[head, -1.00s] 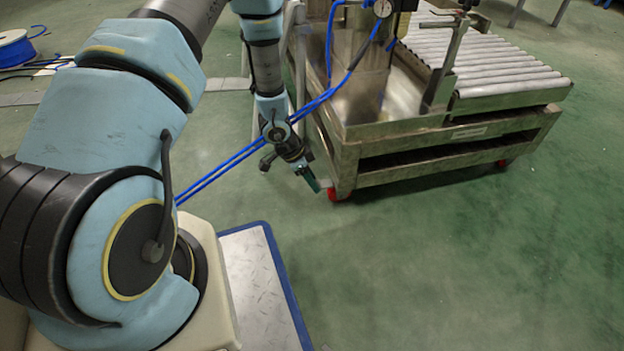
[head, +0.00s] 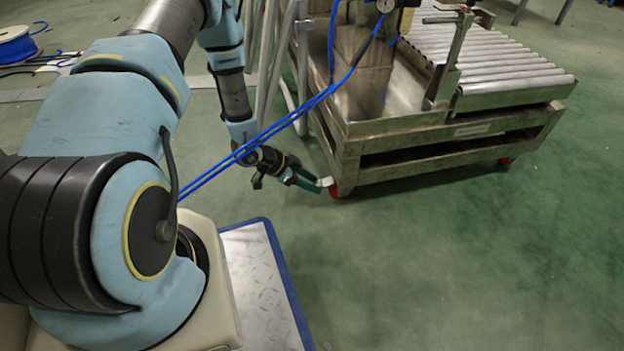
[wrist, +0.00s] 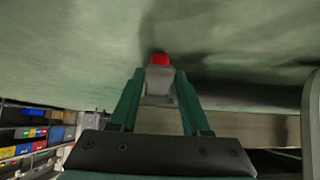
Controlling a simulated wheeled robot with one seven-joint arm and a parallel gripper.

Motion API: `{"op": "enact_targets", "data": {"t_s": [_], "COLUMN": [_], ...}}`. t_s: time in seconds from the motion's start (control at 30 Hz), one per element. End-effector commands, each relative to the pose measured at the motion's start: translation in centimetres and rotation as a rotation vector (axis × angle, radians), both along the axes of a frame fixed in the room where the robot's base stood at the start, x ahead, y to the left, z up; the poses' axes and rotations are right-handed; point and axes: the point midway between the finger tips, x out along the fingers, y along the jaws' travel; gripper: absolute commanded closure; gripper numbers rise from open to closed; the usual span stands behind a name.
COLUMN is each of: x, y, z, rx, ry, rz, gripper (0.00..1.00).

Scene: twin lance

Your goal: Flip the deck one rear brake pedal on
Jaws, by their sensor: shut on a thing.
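The metal cart (head: 450,155) stands on the floor with a red caster (head: 341,188) under its near left corner. A small pale grey brake pedal (head: 326,182) sticks out to the left of this caster. My gripper (head: 317,185) is low by that corner, its green fingers reaching right to the pedal. In the wrist view the two fingers are shut on the grey pedal (wrist: 158,84), one on each side. The red caster (wrist: 160,59) shows just beyond it. Whether the pedal is up or down is too small to tell.
The cart carries a roller bed (head: 490,65) and a gauge with blue hoses. A blue-edged metal plate (head: 258,285) lies by my base. The green floor (head: 460,270) in front of the cart is clear.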

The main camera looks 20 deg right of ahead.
Motion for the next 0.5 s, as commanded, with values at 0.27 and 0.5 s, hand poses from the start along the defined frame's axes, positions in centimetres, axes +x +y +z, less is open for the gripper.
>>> {"op": "enact_targets", "data": {"t_s": [0.27,0.5], "x": [0.01,-0.05], "y": [0.07,-0.02], "z": [-1.0,-1.2], "rx": [-0.129,-0.169], "ry": [0.017,0.021], "rz": [0.001,-0.001], "gripper": [1.0,1.0]}}
